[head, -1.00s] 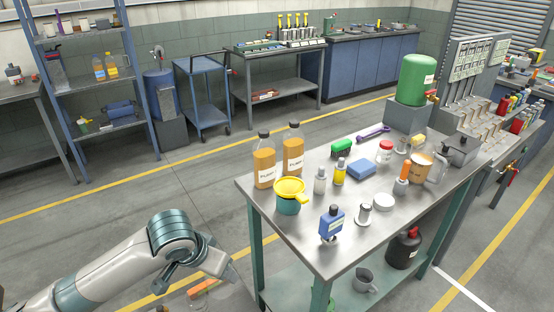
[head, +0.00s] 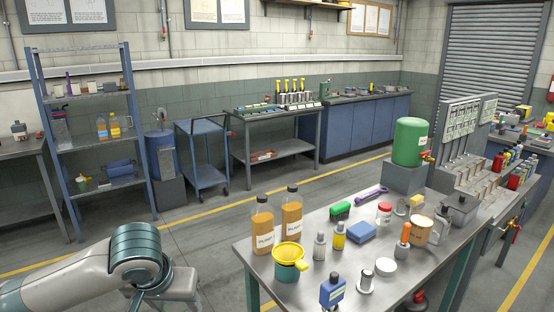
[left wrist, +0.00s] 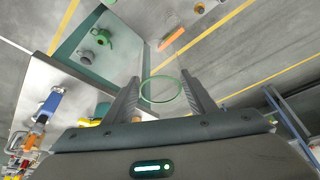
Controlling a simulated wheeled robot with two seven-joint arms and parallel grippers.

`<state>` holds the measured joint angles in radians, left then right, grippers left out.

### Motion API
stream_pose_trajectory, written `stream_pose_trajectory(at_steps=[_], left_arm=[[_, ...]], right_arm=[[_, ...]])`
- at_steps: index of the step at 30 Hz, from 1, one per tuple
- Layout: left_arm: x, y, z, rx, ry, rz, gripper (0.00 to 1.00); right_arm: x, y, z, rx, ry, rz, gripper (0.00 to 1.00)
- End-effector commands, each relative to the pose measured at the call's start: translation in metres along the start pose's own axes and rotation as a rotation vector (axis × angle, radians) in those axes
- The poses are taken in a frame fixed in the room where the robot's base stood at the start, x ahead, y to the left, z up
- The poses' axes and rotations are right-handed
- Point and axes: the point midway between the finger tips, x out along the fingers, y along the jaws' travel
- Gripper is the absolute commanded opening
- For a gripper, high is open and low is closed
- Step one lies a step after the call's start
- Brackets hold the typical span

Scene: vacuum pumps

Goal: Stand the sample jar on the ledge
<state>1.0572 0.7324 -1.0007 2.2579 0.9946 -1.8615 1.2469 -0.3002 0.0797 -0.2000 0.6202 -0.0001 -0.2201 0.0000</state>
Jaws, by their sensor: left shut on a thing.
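My left gripper (left wrist: 158,92) is shut on a clear, green-rimmed jar, seemingly the sample jar (left wrist: 160,100), in the left wrist view. The rim shows as a green ring between the two dark fingers, and the floor shows through it. In the head view my left arm comes in at the lower left. The fingers and the held jar are not visible there. A pale ledge-like rail (head: 300,63) runs along the back wall; I cannot tell whether it is the ledge meant. My right gripper is in neither view.
A steel workbench (head: 305,285) at the right carries several bottles, a yellow funnel (head: 289,252), a blue block (head: 361,232) and a red-lidded jar (head: 384,212). A blue shelf rack (head: 137,130) and a blue trolley (head: 203,150) stand behind. Floor (head: 200,215) between is clear.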

Motion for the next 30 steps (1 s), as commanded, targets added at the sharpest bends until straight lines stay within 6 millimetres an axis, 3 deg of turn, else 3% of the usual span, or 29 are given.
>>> stream_pose_trajectory(at_steps=[8, 21, 30], left_arm=[[0.016, 0.001, 0.01, -0.001, -0.004, 0.003, 0.29], [0.096, 0.002, 0.07, -0.001, -0.006, 0.006, 0.29], [0.114, 0.0, 0.087, 0.0, 0.001, 0.001, 0.29]], right_arm=[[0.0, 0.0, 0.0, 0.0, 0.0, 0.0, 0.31], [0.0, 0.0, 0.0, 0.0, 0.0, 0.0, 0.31], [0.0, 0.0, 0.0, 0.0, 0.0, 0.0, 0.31]])
